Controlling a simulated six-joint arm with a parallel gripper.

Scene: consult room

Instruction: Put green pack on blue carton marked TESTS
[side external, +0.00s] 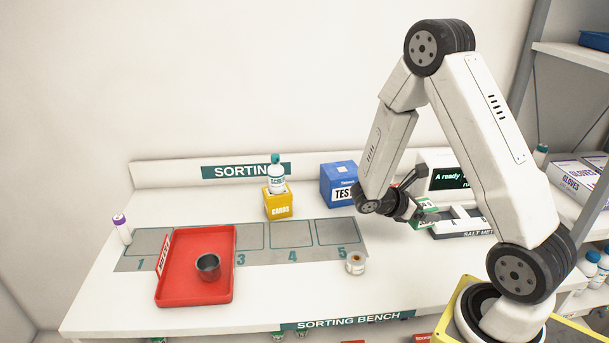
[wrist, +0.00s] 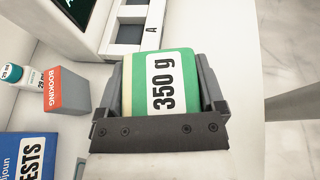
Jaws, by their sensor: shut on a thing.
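The green pack (wrist: 180,68), with a white "350 g" label, sits between the two dark fingers of my gripper (wrist: 163,90). My gripper is shut on it. In the side view the pack (side external: 428,204) is partly hidden by my gripper (side external: 414,204), near the front of the scale. I cannot tell whether it touches anything below. The blue carton marked TESTS (side external: 338,172) stands at the back of the bench, left of my gripper. My arm hides part of its right side. Its corner shows at the lower left of the wrist view (wrist: 20,140).
A grey and red BOOKING box (wrist: 68,95) with a bottle (wrist: 15,75) beside it stands between carton and scale (side external: 462,222). A yellow CARDS box (side external: 278,204) bears a bottle (side external: 276,172). A red tray (side external: 190,291) holds a metal cup (side external: 208,267). A small jar (side external: 355,263) stands near slot 5.

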